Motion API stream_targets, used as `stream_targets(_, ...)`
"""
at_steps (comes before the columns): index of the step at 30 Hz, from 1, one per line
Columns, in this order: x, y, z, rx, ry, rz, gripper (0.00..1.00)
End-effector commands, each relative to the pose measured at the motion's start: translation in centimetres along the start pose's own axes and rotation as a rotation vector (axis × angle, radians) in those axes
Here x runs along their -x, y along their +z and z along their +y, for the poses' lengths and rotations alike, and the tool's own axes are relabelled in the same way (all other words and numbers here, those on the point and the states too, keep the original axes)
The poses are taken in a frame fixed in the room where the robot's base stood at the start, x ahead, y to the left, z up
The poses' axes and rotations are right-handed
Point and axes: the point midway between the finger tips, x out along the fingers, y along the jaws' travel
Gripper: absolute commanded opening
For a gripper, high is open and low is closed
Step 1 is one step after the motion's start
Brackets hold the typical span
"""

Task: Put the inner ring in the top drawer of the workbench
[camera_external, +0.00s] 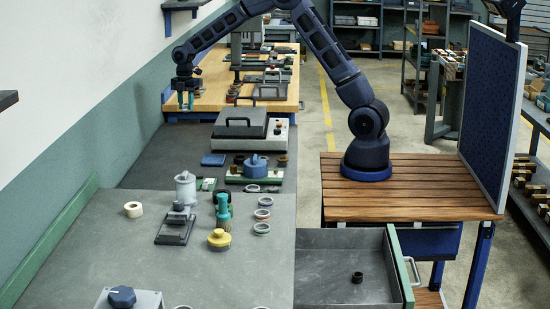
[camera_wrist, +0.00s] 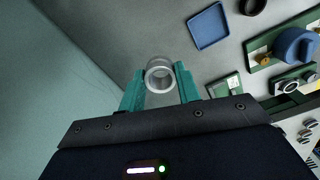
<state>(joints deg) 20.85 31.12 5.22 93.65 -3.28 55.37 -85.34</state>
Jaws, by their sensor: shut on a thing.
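My gripper (camera_external: 186,103) is at the upper left, above the dark bench surface, beside the far wooden bench. In the wrist view its teal fingers (camera_wrist: 160,88) are shut on a silver-grey ring (camera_wrist: 160,75), held between the fingertips. I cannot tell by sight whether it is the inner ring. An open drawer (camera_external: 335,293) extends from the right side of the near grey workbench (camera_external: 90,225). It has a green front and a metal handle (camera_external: 413,270). A small dark brown ring (camera_external: 357,277) lies inside it, with bare floor around it.
Several grey rings (camera_external: 262,228), a teal tool (camera_external: 222,207), a yellow-based part (camera_external: 219,239) and a white cylinder (camera_external: 185,188) stand on the near bench. Farther back are a grey lidded machine (camera_external: 240,121) and a blue tray (camera_external: 213,160). The wall (camera_external: 110,125) is on the left.

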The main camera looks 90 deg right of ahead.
Motion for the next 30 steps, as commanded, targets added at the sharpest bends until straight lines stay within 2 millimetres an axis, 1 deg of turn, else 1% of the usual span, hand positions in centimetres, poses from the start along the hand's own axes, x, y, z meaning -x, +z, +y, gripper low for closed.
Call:
stream_targets(2, 0.0, -0.2, -0.1, 0.003, 0.000, 0.000, 0.08)
stream_targets(5, -0.1, -1.5, -0.4, 0.019, 0.000, 0.001, 0.08)
stream_targets(8, -0.2, -4.2, -1.1, 0.053, -0.002, 0.002, 0.08)
stream_targets(11, -0.3, -7.9, -2.3, 0.103, -0.001, 0.003, 0.08)
stream_targets(12, -0.3, -9.6, -3.0, 0.125, 0.000, 0.003, 0.08)
stream_targets(14, -0.4, -12.0, -4.0, 0.158, 0.000, 0.004, 0.08)
stream_targets(15, -0.6, -13.7, -4.7, 0.181, -0.001, 0.004, 0.08)
stream_targets(20, -0.8, -19.9, -8.0, 0.272, -0.001, 0.006, 0.08)
stream_targets(21, -0.9, -21.4, -8.9, 0.295, -0.001, 0.007, 0.08)
stream_targets(23, -1.0, -23.6, -10.4, 0.329, -0.003, 0.007, 0.08)
stream_targets(24, -1.1, -25.0, -11.4, 0.352, -0.003, 0.007, 0.08)
stream_targets(26, -1.2, -27.0, -13.0, 0.386, -0.002, 0.008, 0.08)
stream_targets(27, -1.3, -28.4, -14.1, 0.410, -0.002, 0.008, 0.08)
stream_targets(29, -1.4, -30.3, -15.8, 0.444, -0.002, 0.009, 0.08)
stream_targets(30, -1.5, -31.5, -16.9, 0.466, -0.003, 0.009, 0.08)
